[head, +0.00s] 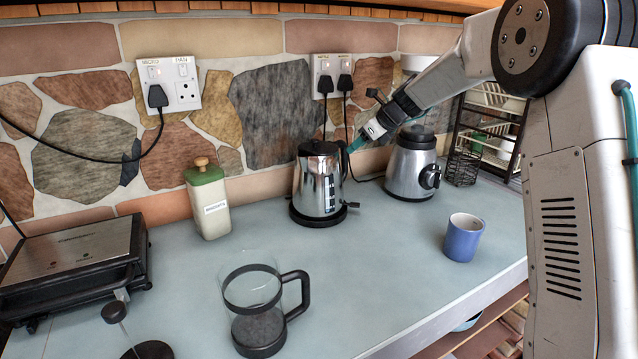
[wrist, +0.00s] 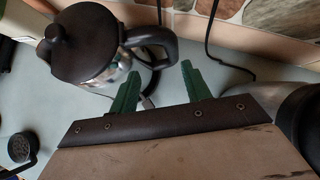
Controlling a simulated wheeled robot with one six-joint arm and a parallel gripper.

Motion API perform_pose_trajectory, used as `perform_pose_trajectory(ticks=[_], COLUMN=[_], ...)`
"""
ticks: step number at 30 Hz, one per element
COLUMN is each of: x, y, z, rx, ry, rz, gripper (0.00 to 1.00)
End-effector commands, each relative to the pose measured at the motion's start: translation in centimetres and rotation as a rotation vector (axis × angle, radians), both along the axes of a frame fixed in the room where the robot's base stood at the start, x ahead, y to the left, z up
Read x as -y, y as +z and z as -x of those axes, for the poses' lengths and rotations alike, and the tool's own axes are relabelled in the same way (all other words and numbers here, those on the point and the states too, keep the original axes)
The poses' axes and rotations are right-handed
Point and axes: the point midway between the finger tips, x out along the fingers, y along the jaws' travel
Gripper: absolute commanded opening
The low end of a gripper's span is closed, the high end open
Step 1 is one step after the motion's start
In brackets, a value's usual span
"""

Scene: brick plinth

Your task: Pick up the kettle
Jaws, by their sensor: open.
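The kettle (head: 318,185) is silver with a black lid and black handle. It stands upright on its black base (head: 318,217) near the wall, at the middle of the head view. In the wrist view the kettle (wrist: 97,68) is at the upper left, with its handle (wrist: 152,45) toward my fingers. My gripper (head: 356,144) is open just right of the kettle's upper part. In the wrist view my gripper's green fingertips (wrist: 158,82) point toward the handle. The left fingertip lies near the handle's lower part; I cannot tell whether they touch.
A blender base (head: 413,160) stands close on the right. A biscuit tin (head: 208,202) is left of the kettle. A blue mug (head: 463,238), a glass press jug (head: 256,305) and a grill (head: 75,265) are on the counter. The counter's middle is clear.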

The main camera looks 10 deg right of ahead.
Motion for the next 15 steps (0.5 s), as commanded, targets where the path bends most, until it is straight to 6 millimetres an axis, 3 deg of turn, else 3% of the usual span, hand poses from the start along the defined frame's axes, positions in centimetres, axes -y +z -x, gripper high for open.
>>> perform_pose_trajectory(ticks=[3,15], x=[0.5,-1.0], y=[-1.1,-3.7], z=[-1.8,-4.2], rx=[-0.020,-0.025], ry=[-0.069,-0.086], rz=[-0.053,-0.067], gripper=[0.48,0.48])
